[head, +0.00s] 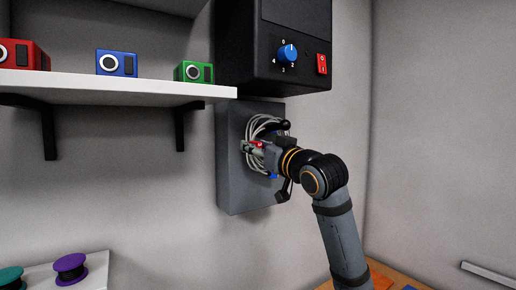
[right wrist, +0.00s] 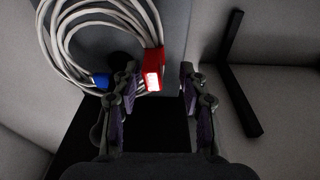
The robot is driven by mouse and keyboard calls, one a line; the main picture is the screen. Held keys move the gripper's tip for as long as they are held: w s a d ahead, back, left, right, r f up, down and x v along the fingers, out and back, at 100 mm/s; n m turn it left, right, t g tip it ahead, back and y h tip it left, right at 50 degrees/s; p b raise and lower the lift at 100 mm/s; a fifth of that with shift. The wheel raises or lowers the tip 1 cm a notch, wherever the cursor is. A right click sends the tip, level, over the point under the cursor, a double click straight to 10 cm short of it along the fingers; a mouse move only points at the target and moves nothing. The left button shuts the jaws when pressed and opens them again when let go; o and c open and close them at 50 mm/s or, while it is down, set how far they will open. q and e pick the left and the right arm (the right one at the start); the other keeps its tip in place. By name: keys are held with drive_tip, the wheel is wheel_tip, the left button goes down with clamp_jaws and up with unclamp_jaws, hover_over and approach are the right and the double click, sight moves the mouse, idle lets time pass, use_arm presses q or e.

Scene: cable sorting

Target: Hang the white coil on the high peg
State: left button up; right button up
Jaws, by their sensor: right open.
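The white coil (head: 258,128) is against the dark grey board (head: 232,170) on the wall. A black peg (head: 279,124) shows at the coil's upper part; the coil seems to hang around it, but my gripper hides part of this. My right gripper (head: 256,150) is in front of the coil. In the right wrist view the coil (right wrist: 62,40) fills the upper left, with a red band (right wrist: 152,68) and a blue plug (right wrist: 100,80). There my right gripper (right wrist: 158,88) is open, with the red band just ahead between its fingertips. My left gripper is out of view.
A black box (head: 270,70) with a blue knob is just above the board. A white shelf (head: 120,88) with red, blue and green boxes is at left. A lower white surface (head: 95,275) holds spools. The wall to the right is clear.

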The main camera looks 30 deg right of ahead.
drive_tip(key=s+f, duration=0.1)
drive_tip(key=s, duration=0.6)
drive_tip(key=shift+s+d, duration=0.2)
